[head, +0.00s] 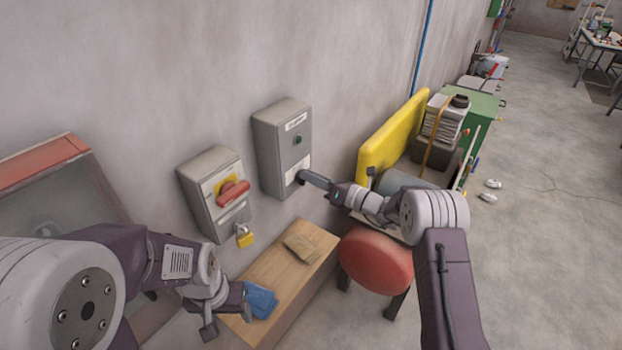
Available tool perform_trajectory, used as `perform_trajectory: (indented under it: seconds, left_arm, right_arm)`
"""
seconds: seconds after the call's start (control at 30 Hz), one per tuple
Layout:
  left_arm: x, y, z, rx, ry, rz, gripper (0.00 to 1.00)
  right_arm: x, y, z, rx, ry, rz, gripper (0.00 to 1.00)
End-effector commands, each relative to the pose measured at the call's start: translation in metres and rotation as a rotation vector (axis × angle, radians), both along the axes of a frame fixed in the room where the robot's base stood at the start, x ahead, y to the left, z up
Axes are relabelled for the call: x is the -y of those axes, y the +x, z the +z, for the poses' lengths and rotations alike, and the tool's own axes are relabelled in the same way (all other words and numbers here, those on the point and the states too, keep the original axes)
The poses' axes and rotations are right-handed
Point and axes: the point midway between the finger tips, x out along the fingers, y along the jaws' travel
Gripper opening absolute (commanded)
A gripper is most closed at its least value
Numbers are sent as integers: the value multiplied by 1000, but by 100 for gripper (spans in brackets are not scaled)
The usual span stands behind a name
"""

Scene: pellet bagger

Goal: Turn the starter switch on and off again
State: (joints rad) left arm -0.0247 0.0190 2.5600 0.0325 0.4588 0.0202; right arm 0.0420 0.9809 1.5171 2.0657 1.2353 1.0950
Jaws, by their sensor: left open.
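Two grey boxes hang on the wall in the head view. The right box (268,150) has a label at its top, a small green round part (298,140) and a pale plate low on its front; I cannot read which is the starter. The left box (204,215) carries a red handle (234,193) on a yellow plate, with a yellow padlock (244,237) below. My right gripper (303,178) is at the lower front of the right box, covering part of it; contact and jaw opening are unclear. My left gripper (238,302) is open, low in front, near blue cloth or gloves (261,301).
A wooden bench (264,270) stands below the boxes with a tan pad (300,247) on it. The floor at far right is mostly clear.

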Motion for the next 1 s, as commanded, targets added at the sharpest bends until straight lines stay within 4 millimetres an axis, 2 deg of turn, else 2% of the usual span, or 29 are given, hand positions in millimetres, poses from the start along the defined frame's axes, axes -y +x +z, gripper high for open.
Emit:
perform_trajectory:
  seconds: [0.37, 0.73, 0.83, 1.0]
  left_arm:
    - [0, 0, -3, 0, 0, 0, 63]
    - [0, 0, -34, 0, 0, 0, 63]
    - [0, 0, -37, 0, 0, 0, 63]
    - [0, 0, -36, 0, 0, 0, 63]
  right_arm:
    - [2, -2, -3, -3, -4, 2, 34]
    - [63, -45, -5, -1, -2, -2, 34]
    - [71, -52, -3, 0, -2, 0, 34]
    - [75, -55, -2, -2, -1, 2, 34]
